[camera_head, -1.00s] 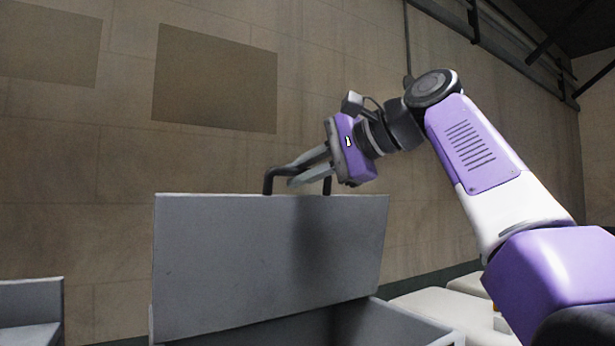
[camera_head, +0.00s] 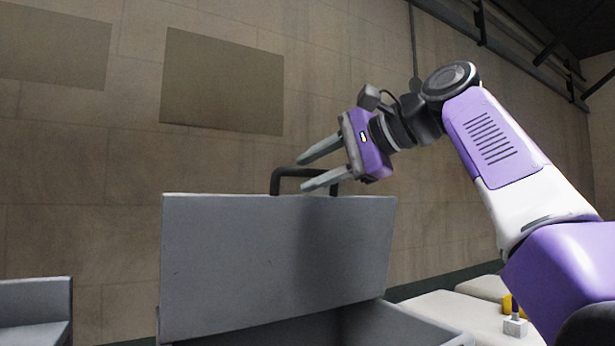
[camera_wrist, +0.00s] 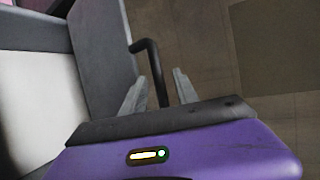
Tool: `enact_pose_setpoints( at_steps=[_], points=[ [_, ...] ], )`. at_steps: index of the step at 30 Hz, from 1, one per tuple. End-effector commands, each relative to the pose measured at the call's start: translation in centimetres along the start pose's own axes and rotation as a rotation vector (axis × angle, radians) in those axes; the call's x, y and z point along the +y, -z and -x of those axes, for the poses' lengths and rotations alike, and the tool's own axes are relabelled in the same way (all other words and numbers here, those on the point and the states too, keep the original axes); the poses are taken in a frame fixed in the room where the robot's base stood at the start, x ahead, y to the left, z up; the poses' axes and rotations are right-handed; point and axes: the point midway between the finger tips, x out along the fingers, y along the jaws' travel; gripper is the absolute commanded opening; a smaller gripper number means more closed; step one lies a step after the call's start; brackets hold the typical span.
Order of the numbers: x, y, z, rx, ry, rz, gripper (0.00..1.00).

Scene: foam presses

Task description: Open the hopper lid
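The grey hopper lid (camera_head: 270,262) stands raised, close to upright, above the grey hopper (camera_head: 405,325) in the head view. Its dark bar handle (camera_head: 290,173) is on the lid's top edge. My gripper (camera_head: 308,168) is open at the handle, its two fingers spread apart. In the wrist view the handle (camera_wrist: 152,70) shows between the two open fingers (camera_wrist: 160,88), and I see no finger closed on it. The lid (camera_wrist: 102,50) fills the left part of that view. Part of the hopper's inside shows below the lid.
A grey box-like thing (camera_head: 35,308) stands at the lower left. Pale foam-like blocks (camera_head: 450,312) lie at the lower right, with a small yellow and white object (camera_head: 514,318) on them. A tiled wall (camera_head: 120,180) is behind the lid.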

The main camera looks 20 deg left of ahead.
Motion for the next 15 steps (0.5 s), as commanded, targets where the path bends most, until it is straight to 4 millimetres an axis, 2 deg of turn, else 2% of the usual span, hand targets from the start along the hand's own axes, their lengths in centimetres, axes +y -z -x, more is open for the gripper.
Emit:
enact_pose_setpoints(
  at_steps=[9,15],
  points=[
    [0.2,0.1,5.0,0.001,0.001,0.000,0.36],
    [0.1,0.1,6.2,0.000,0.000,-0.001,0.36]
  ],
)
